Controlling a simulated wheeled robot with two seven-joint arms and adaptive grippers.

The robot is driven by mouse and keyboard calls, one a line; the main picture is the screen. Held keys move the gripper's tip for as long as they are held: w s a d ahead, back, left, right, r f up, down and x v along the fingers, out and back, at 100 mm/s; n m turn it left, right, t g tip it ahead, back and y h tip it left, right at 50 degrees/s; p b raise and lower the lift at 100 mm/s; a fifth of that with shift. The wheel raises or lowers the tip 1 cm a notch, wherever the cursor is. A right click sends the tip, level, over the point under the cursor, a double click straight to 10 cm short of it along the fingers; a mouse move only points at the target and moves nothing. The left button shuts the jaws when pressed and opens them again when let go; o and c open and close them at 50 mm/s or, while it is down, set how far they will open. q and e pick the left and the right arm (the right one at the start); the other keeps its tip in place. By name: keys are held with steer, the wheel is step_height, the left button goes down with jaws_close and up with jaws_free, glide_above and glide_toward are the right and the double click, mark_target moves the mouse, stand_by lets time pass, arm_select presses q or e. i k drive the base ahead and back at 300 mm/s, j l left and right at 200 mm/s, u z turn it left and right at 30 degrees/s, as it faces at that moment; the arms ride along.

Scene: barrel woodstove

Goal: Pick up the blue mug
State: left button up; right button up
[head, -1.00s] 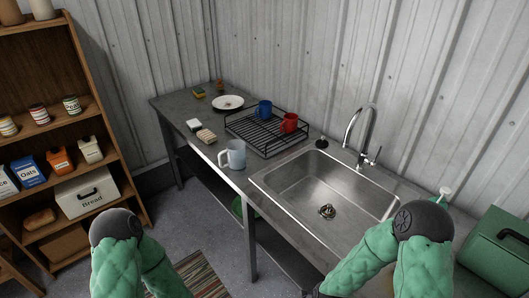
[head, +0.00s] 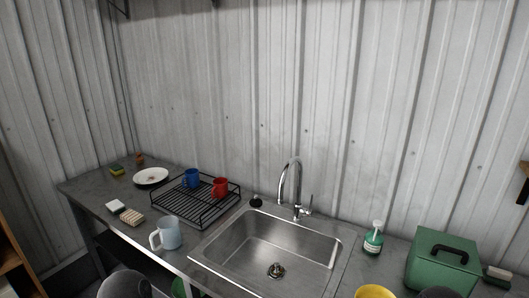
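A dark blue mug (head: 192,178) stands in the black wire dish rack (head: 176,208) on the metal counter, beside a red mug (head: 220,188). A larger pale blue mug or pitcher (head: 170,233) stands on the counter in front of the rack, its handle toward the left. Only dark rounded parts of my arms show at the bottom edge in the head view. Neither gripper is in view, so what they hold is hidden.
A steel sink (head: 268,246) with a tall faucet (head: 291,190) lies right of the rack. A white plate (head: 151,176), a scrub brush (head: 131,216) and sponges are to the left. A soap bottle (head: 373,239), green box (head: 442,262) and yellow item (head: 375,292) are right.

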mark_target(190, 180)
steer(key=i+j+z, duration=0.2)
steer(key=j, duration=0.35)
steer(key=i+j+z, duration=0.2)
steer(key=j, duration=0.35)
steer(key=j+z, duration=0.2)
steer(key=j, duration=0.35)
steer(key=j+z, duration=0.2)
steer(key=j, duration=0.4)
steer(key=i, duration=0.05)
